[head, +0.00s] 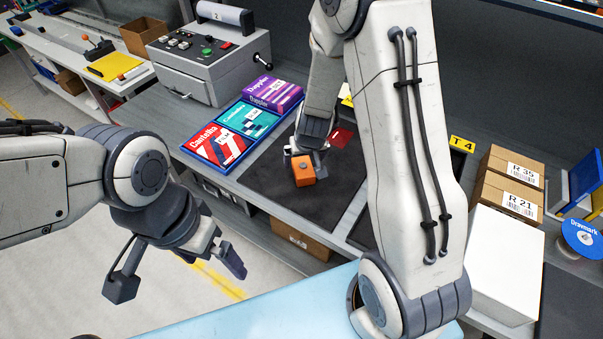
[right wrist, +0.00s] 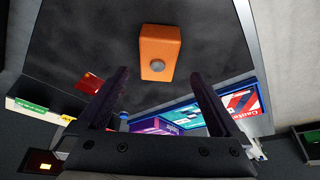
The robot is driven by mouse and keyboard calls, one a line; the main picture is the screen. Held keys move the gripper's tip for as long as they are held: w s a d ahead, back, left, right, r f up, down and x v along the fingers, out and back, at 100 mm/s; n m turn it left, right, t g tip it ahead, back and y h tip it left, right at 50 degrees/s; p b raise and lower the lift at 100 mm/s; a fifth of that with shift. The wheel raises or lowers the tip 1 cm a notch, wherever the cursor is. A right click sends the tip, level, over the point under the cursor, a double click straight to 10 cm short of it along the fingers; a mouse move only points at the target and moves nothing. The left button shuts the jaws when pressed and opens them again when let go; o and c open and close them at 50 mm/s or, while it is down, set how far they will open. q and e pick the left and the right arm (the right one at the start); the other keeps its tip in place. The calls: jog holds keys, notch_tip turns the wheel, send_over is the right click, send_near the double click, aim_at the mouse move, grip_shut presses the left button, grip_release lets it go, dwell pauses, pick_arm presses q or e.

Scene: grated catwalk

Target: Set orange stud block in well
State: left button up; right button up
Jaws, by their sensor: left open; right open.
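The orange stud block (head: 304,174) sits on a dark mat (head: 270,187) on the bench. It is a small orange box with a round grey stud, and it also shows in the right wrist view (right wrist: 160,45). My right gripper (head: 306,155) is open over the mat, close to the block. In the right wrist view the block lies beyond the two fingertips, roughly centred between their lines, not gripped. My left gripper (head: 178,276) is open and empty, off the bench's front edge above the floor. I cannot make out the well in either view.
Flat boxes, red-and-blue (head: 219,146), teal (head: 247,119) and purple (head: 272,93), lie left of the mat. A red card (head: 341,138) lies at its back. A grey control box (head: 208,58) stands back left. Cartons (head: 508,180) and a white box (head: 503,262) stand right.

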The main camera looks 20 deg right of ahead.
aim_at(303, 166)
jog(key=shift+w+d+f, duration=0.1)
jog(key=shift+w+f, duration=0.15)
jog(key=shift+f, duration=0.35)
jog(key=b+x, duration=0.3)
jog(key=x, duration=0.2)
jog(key=shift+s+d, duration=0.1)
jog(key=shift+r, duration=0.1)
jog(key=shift+c, duration=0.3)
grip_shut()
